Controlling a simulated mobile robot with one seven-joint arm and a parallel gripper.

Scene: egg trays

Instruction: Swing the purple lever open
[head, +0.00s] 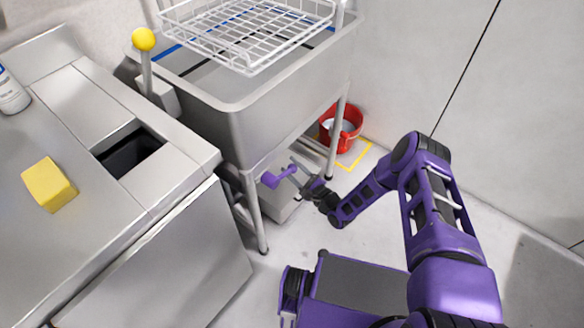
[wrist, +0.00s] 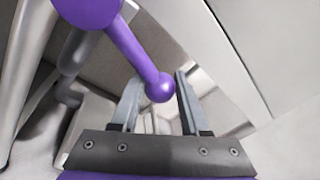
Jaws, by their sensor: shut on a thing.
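The purple lever (head: 279,176) is low under the sink, with a thick rounded hub at the left and a thin handle reaching right toward my gripper (head: 299,170). In the wrist view the lever (wrist: 135,43) slants from the hub at the upper left down to a round ball end. The ball end lies between the two grey fingers of my gripper (wrist: 160,84), which is shut on it. The exact contact of the fingers with the ball is hard to make out.
A steel sink (head: 290,103) with a wire rack (head: 245,35) stands above the lever on metal legs (head: 255,215). A red bucket (head: 352,139) is on the floor behind. A steel counter (head: 105,215) with a yellow block (head: 49,185) is at left. Floor at right is clear.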

